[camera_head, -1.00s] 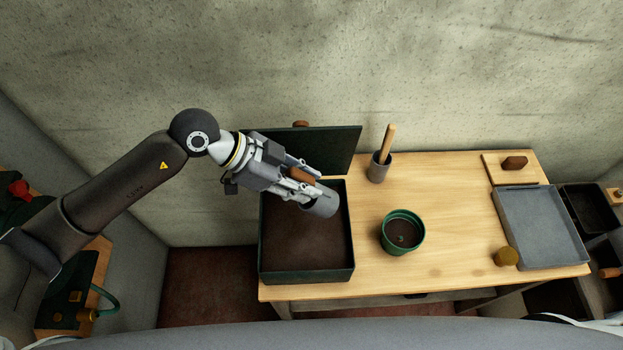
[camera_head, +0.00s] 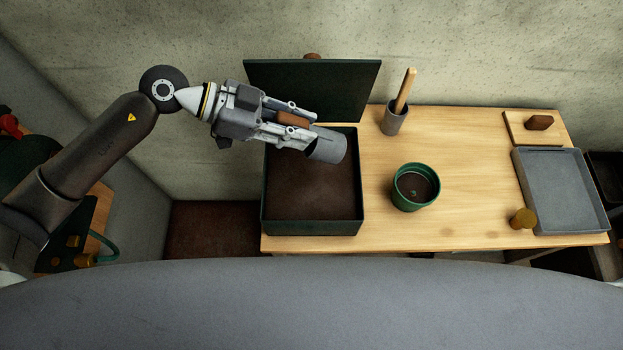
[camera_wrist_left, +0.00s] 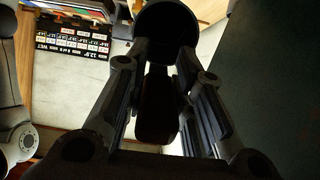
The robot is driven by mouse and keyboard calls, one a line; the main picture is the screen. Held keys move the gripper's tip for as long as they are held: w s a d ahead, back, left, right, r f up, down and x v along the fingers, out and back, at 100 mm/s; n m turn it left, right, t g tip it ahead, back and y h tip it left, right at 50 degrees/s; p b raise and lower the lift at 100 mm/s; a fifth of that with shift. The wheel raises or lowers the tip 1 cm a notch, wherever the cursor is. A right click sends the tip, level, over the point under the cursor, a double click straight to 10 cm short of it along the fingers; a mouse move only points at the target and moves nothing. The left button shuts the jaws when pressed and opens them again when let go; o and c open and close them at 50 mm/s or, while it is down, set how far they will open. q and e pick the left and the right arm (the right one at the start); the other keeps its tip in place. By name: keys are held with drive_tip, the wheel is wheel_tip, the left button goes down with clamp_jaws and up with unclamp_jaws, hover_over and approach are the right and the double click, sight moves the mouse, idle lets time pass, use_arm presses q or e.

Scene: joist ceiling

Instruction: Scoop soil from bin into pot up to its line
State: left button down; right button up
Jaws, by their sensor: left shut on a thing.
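My left gripper (camera_head: 294,124) is shut on the brown handle of a grey scoop (camera_head: 327,147) and holds it over the back part of the soil bin. In the left wrist view the scoop's dark round end (camera_wrist_left: 167,22) shows beyond the fingers; I cannot tell if soil is in it. The dark green bin (camera_head: 312,228) holds brown soil (camera_head: 308,190), with its lid (camera_head: 335,88) standing upright behind. The green pot (camera_head: 408,203) stands on the table right of the bin with some dark soil inside. Its line is not clear. My right gripper does not show.
A grey cup (camera_head: 393,121) with a wooden tool (camera_head: 405,90) stands behind the pot. A grey tray (camera_head: 565,195), a brown block on a board (camera_head: 522,130) and a yellow-brown knob (camera_head: 523,218) are at the right. The wooden table (camera_head: 470,170) is clear between pot and tray.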

use_arm(q)
drive_tip(key=shift+r, duration=0.1)
idle(0.3)
drive_tip(key=shift+f, duration=0.2)
drive_tip(key=a+h+b, duration=0.1)
drive_tip(key=b, duration=0.2)
drive_tip(key=a+f+h+b, duration=0.1)
drive_tip(key=h+b, duration=0.1)
drive_tip(key=b, duration=0.2)
drive_tip(key=shift+f+h, duration=0.2)
drive_tip(key=shift+h, duration=0.1)
